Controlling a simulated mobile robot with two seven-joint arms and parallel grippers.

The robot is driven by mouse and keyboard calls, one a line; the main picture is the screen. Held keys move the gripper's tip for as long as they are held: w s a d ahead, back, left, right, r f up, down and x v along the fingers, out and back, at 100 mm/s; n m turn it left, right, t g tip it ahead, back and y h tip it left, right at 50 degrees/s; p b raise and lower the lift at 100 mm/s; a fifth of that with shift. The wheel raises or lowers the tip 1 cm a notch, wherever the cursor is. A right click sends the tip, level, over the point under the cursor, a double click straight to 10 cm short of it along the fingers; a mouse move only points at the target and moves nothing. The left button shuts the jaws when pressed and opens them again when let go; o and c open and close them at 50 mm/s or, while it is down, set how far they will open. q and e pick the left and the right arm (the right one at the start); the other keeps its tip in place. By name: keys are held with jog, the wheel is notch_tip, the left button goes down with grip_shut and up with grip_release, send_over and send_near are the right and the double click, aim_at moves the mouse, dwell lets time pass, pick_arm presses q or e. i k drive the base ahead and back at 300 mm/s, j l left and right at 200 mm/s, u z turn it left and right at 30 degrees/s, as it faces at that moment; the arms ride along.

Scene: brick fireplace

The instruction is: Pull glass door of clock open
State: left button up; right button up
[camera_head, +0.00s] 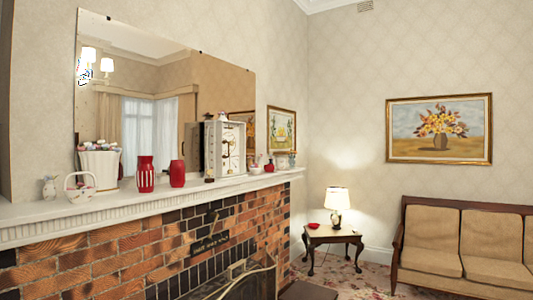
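The clock (229,150) is a white, box-shaped piece with a dial and gold-coloured parts behind its front. It stands upright on the white mantel shelf (130,208), right of the middle of the shelf. I see its front and its left side at an angle. Its glass door cannot be told apart from the front at this size, so I cannot tell whether it is open or shut. Neither of my grippers is in view.
Two red vases (146,174) (177,173), a white basket (80,186) and a white planter (99,165) stand left of the clock. Small ornaments (269,165) stand to its right. A mirror (150,80) hangs behind. Below are a brick fireplace (110,250) and curved fire screen (245,281).

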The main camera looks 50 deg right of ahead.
aim_at(220, 157)
jog(key=z, duration=1.25)
jog(key=i+l+u, duration=0.1)
jog(key=u, duration=0.25)
jog(key=i+l+u, duration=0.15)
jog(key=u, duration=0.15)
jog(key=i+l+u, duration=0.15)
jog(key=u, duration=0.2)
jog(key=i+l+u, duration=0.2)
jog(key=l, duration=0.35)
jog(key=i+l+u, duration=0.15)
jog(key=i+l, duration=0.15)
jog(key=l, duration=0.2)
jog(key=i+l, duration=0.1)
jog(key=l, duration=0.2)
jog(key=i+l+u, duration=0.1)
jog(key=l, duration=0.25)
